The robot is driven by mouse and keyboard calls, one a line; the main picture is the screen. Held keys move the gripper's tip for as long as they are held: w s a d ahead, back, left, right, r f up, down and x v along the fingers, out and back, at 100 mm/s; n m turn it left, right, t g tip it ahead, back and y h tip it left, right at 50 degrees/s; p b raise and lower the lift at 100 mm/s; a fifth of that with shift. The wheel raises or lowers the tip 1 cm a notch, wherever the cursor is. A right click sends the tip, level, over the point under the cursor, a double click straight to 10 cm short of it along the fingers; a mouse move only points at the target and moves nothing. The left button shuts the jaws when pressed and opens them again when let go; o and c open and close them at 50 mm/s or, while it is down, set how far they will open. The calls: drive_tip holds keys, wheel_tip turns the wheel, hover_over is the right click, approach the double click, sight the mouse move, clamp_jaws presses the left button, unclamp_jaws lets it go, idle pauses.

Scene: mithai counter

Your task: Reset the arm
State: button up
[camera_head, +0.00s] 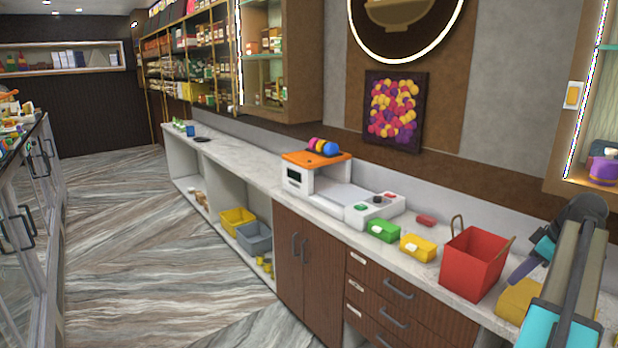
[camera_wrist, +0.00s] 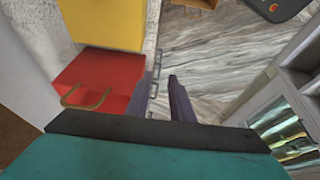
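My arm, teal and grey, reaches in from the right edge of the head view, over the right end of the counter (camera_head: 262,178). In the wrist view my gripper (camera_wrist: 166,88) shows two dark purple fingers with a gap between them, and floor is visible through the gap. It is open and holds nothing. It hangs beside a red bag (camera_wrist: 100,75) with a tan handle, which is left of the fingers. The same red bag (camera_head: 472,265) stands upright on the counter in the head view, left of my arm.
A yellow box (camera_head: 518,298) sits by the red bag, partly hidden by my arm. Smaller yellow (camera_head: 418,247) and green (camera_head: 382,230) boxes stand left of the bag. A white machine with an orange top (camera_head: 316,158) is farther along. The striped floor (camera_head: 150,240) is clear.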

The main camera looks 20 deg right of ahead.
drive_tip(key=w+a+f+n+g+y, duration=0.2)
drive_tip(key=w+a+f+n+y, duration=0.1)
drive_tip(key=w+a+f, duration=1.2)
drive_tip(key=a+f+n+g+y+b, duration=0.15)
drive_tip(key=a+f+g, duration=0.25)
drive_tip(key=a+f, duration=1.7)
drive_tip(key=s+a+f+g+h, duration=0.1)
drive_tip(key=s+a+f, duration=0.2)
drive_tip(key=a+f, duration=0.3)
drive_tip(key=s+a+f+g, duration=0.1)
drive_tip(key=s+a+f, duration=0.25)
drive_tip(key=a, duration=0.35)
drive_tip(key=s+a+f+g+h, duration=0.1)
drive_tip(key=s+a+f+g, duration=0.1)
drive_tip(key=s+a+f, duration=0.35)
drive_tip(key=s+a+f+m+h, duration=0.2)
drive_tip(key=s+f+m, duration=0.2)
drive_tip(key=s, duration=0.4)
drive_tip(key=s+a+f+m+h, duration=0.1)
drive_tip(key=s+a+f+m, duration=0.2)
drive_tip(key=s, duration=0.5)
wheel_tip(320, 180, down, 2)
drive_tip(key=shift+s+a+f+m+h, duration=0.1)
drive_tip(key=shift+s+a+m+h, duration=0.1)
drive_tip(key=shift+a+m+h, duration=0.25)
